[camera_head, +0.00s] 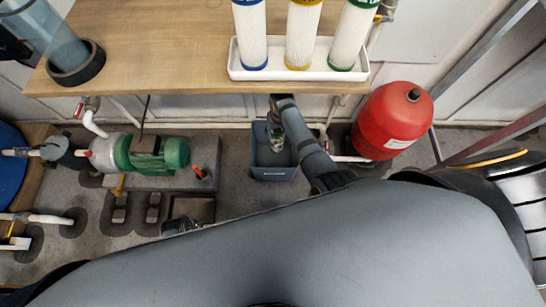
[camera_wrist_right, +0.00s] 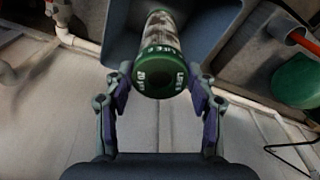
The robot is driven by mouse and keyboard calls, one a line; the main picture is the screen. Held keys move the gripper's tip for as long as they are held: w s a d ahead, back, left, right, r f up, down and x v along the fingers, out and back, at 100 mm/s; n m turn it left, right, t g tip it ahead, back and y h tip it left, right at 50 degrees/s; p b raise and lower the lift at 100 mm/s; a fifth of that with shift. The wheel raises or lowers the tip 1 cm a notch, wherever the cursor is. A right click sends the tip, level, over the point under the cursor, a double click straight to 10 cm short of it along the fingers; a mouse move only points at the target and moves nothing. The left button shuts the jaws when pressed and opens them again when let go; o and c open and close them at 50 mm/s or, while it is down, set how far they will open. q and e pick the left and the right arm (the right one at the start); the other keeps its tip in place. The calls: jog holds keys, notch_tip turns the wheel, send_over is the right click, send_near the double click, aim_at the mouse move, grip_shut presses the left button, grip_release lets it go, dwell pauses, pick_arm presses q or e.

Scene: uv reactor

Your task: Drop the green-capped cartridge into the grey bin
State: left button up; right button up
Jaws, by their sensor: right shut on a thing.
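The green-capped cartridge (camera_wrist_right: 160,70) is between the fingers of my right gripper (camera_wrist_right: 160,88) in the right wrist view. Its green cap faces the camera, and its pale body with brown stains points away toward the bin. My right gripper is shut on it. The grey bin (camera_head: 273,174) stands on the floor below the table edge; its wall also shows in the right wrist view (camera_wrist_right: 215,25). In the head view the cartridge (camera_head: 277,145) appears over the bin's opening, partly covered by my right gripper (camera_head: 276,124). A dark part, seemingly my left gripper (camera_head: 180,226), shows at lower left, its fingers unclear.
A wooden table (camera_head: 150,60) overhangs the back. Its white tray (camera_head: 300,74) holds three clean cartridges with blue, yellow and green ends. A red tank (camera_head: 393,120) stands right of the bin, and a green pump (camera_head: 150,153) stands left. White pipes run behind.

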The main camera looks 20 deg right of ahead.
jog(key=o, duration=1.7)
jog(key=r, duration=0.5)
jog(key=s+r, duration=0.1)
jog(key=r, duration=0.1)
jog(key=shift+r, duration=0.2)
